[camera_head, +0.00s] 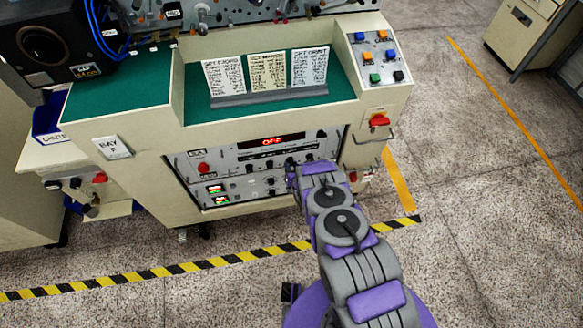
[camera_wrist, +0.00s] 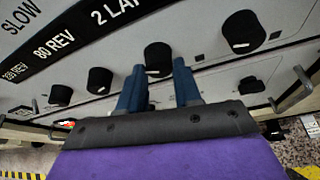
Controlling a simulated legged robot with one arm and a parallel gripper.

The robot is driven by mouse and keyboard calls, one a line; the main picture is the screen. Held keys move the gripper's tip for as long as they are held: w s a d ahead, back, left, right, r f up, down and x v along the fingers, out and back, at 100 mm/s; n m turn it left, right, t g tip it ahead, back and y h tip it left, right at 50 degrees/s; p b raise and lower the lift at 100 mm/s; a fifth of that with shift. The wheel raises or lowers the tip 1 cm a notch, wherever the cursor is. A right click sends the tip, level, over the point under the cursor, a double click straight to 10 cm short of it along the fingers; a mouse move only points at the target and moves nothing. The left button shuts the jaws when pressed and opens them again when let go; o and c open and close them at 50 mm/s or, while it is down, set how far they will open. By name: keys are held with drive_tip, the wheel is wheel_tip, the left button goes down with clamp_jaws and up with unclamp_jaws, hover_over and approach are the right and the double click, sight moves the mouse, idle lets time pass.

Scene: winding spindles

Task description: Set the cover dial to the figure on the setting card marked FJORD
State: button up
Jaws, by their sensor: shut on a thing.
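My gripper (camera_wrist: 160,72) shows two blue fingers on either side of a round black knob (camera_wrist: 158,57) on the pale control panel. It is shut on this knob, which has a white mark low on its face. In the head view my gripper (camera_head: 293,168) is at the right part of the front panel, and my arm hides some of it. I cannot read which knob is the cover dial. Three setting cards stand in a holder on the green top: left card (camera_head: 225,76), middle card (camera_head: 267,72), right card (camera_head: 310,66). The left card's heading seems to read FJORD; the figures are too small to read.
More black knobs sit near the held one, such as one to the right (camera_wrist: 243,32) and one to the left (camera_wrist: 100,80). A red display (camera_head: 284,140) reads OFF. A red switch (camera_head: 379,120) is at the right.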

drive_tip(key=m+y+b, duration=0.1)
drive_tip(key=m+b, duration=0.1)
drive_tip(key=m, duration=0.1)
drive_tip(key=m+y+b, duration=0.2)
drive_tip(key=m, duration=0.1)
drive_tip(key=m+y+b, duration=0.2)
drive_tip(key=shift+d+f+m+t+b, duration=0.3)
drive_tip(key=shift+d+f+m+b, duration=0.05)
drive_tip(key=shift+m, duration=0.05)
idle(0.7)
drive_tip(key=o, duration=0.9)
drive_tip(key=shift+c, duration=0.2)
drive_tip(key=shift+o, duration=0.9)
drive_tip(key=shift+r, duration=0.1)
drive_tip(key=p+v, duration=0.1)
drive_tip(key=v, duration=1.6)
drive_tip(key=shift+d+f+p, duration=0.2)
drive_tip(key=shift+f+p, duration=0.05)
drive_tip(key=shift+p, duration=0.1)
